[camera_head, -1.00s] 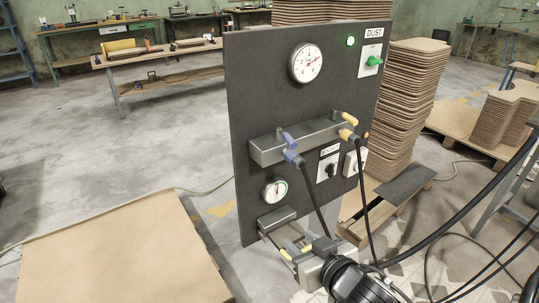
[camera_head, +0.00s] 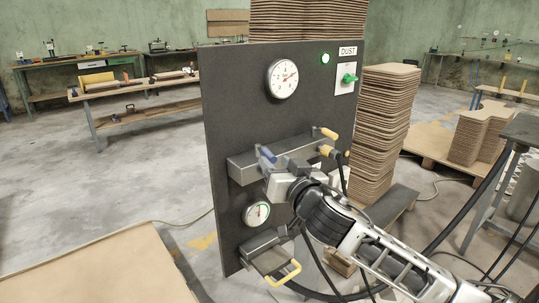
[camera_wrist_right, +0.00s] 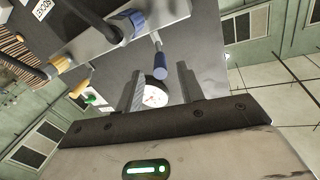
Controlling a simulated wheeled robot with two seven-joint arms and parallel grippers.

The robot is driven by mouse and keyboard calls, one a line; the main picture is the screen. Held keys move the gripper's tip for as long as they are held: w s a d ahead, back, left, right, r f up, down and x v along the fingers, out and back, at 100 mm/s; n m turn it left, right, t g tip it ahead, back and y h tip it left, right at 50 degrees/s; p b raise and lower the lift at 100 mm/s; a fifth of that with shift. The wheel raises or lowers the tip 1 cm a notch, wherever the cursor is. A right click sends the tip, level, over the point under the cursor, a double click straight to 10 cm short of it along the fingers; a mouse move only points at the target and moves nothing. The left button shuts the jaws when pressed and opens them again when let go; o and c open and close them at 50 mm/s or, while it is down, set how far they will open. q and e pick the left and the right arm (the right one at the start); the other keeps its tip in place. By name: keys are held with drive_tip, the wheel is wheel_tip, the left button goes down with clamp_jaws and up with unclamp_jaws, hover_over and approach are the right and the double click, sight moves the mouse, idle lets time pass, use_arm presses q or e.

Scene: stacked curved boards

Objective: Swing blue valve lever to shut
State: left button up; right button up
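The blue valve lever (camera_head: 266,153) sits on the left part of a grey manifold block (camera_head: 240,167) fixed to a dark upright panel (camera_head: 226,110). In the right wrist view the lever's blue grip (camera_wrist_right: 161,63) shows between and beyond the finger tips. My right gripper (camera_head: 271,172) is just in front of and below the lever. In the right wrist view its two fingers (camera_wrist_right: 160,76) stand apart with nothing held. No contact with the lever is clear. A blue hose connector (camera_wrist_right: 129,25) is beside the lever in that view. My left gripper is not in view.
A yellow lever (camera_head: 328,134) and yellow hose connector (camera_head: 328,151) are right of the blue lever. The panel also bears a large gauge (camera_head: 283,78), a small gauge (camera_head: 257,214) and a green switch (camera_head: 349,79). A yellow handle (camera_head: 286,275) sticks out below. Black hoses hang near my right arm.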

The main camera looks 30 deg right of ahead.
sight(269, 157)
drive_tip(key=shift+w+d, duration=0.2)
drive_tip(key=shift+w, duration=0.95)
drive_tip(key=shift+w+d, duration=0.2)
drive_tip(key=shift+w, duration=0.9)
drive_tip(key=shift+c, duration=0.4)
clamp_jaws()
drive_tip(key=shift+f, duration=0.1)
